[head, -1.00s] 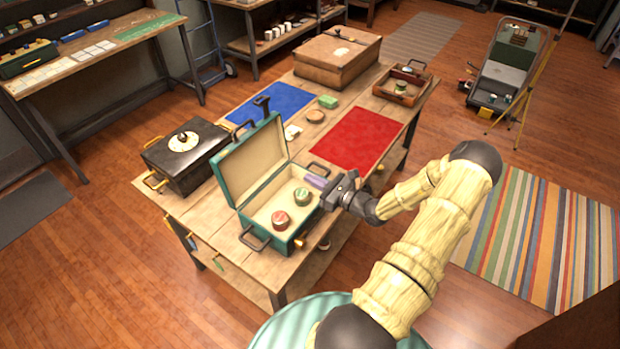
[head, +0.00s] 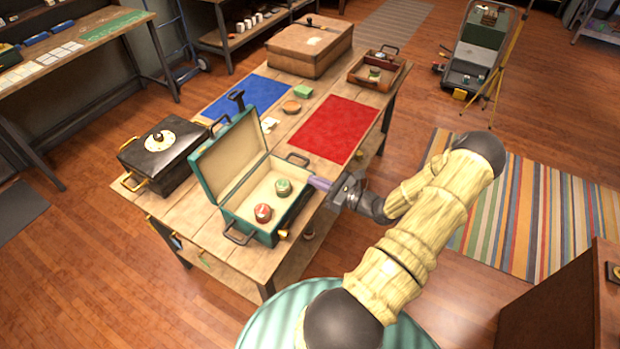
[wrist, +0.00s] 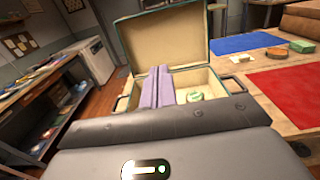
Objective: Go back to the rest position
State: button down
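My gripper (head: 318,183) is at the right side of the open teal case (head: 225,205), near its rim. I cannot tell whether it touches the case. Its purple fingers lie side by side, shut with nothing seen between them; they also show in the wrist view (wrist: 159,88), in front of the case's cream interior. Inside the case are a red-topped round tin (head: 263,212) and a green-topped round tin (head: 283,187). In the wrist view the green tin (wrist: 194,96) shows right of the fingers, and the red one is hidden.
The wooden table (head: 185,215) also holds a black box (head: 160,150), a blue mat (head: 248,97), a red mat (head: 333,130), a brown chest (head: 310,48) and a small wooden tray (head: 375,83). A brown cabinet (head: 560,300) stands at lower right.

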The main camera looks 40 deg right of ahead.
jog(key=shift+v, duration=0.8)
jog(key=s+a+r+n+g+y+b, duration=0.1)
jog(key=s+a+n+g, duration=0.1)
jog(key=a+n+g, duration=0.7)
jog(key=s+a+r+n+g+y+b, duration=0.1)
jog(key=s+a+n+g, duration=0.1)
jog(key=a+n+g, duration=0.7)
jog(key=s+a+r+n+t+h+b, duration=0.2)
jog(key=a+r+n+t+h, duration=0.2)
jog(key=a+r+n+h, duration=0.4)
jog(key=r+n, duration=0.1)
jog(key=n, duration=0.4)
jog(key=shift+s+r+h+b, duration=0.3)
jog(key=shift+h, duration=0.1)
